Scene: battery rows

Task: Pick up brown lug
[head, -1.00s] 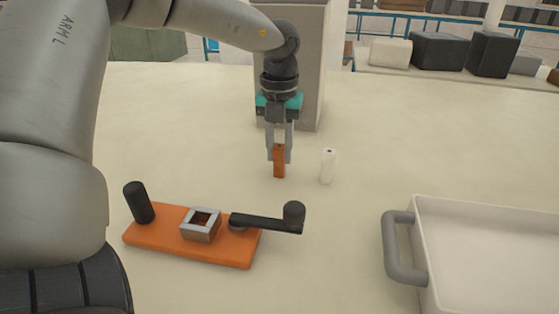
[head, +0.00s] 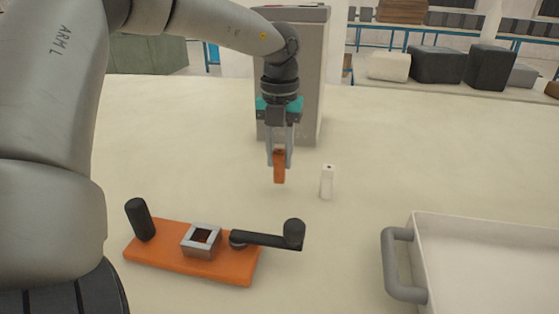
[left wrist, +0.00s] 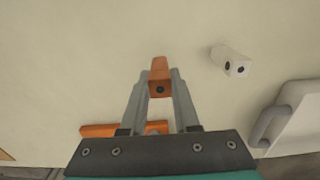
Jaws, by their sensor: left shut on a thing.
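The brown lug (head: 279,168) is a small upright orange-brown block. My left gripper (head: 279,156) is shut on its upper part, one finger on each side. In the left wrist view the lug (left wrist: 160,78) sits between the fingertips (left wrist: 160,88). The lug appears to be a little above the table, though its underside is hard to make out. My right gripper is not in view.
A white lug (head: 327,182) stands upright just right of the held one. An orange base (head: 165,257) with a metal square socket (head: 201,241) and black crank (head: 265,238) lies in front. A white tray (head: 480,222) with a grey handle is at right. A grey box (head: 313,80) stands behind.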

